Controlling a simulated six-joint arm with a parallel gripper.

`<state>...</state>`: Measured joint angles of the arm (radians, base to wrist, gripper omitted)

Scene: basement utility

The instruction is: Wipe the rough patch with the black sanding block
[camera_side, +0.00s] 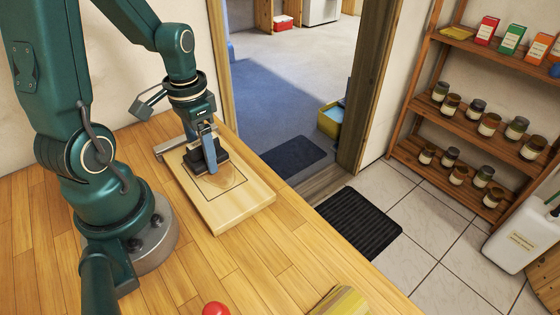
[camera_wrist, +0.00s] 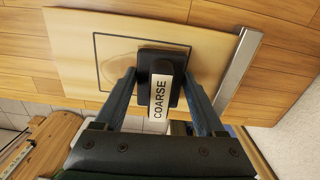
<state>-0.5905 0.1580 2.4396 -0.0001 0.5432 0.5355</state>
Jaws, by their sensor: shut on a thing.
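The black sanding block (camera_side: 196,163) has a handle with a white label reading COARSE, readable in the wrist view (camera_wrist: 146,60). My gripper (camera_side: 208,148) is shut on its handle, with a finger on each side. The block is at or just over the pale wooden board (camera_side: 240,207); I cannot tell whether it touches. A dark square outline is drawn on the board. The rough patch (camera_side: 226,180) is a brownish, rounded area inside the outline, also in the wrist view (camera_wrist: 116,65). The block overlaps the outline's edge and hides part of the patch.
A metal strip (camera_wrist: 240,68) runs along one end of the board. The board lies on a plank worktop (camera_side: 175,255). A red round thing (camera_side: 216,309) and a yellow thing (camera_side: 341,303) are at the front. The worktop's edge drops beyond the board's right side.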

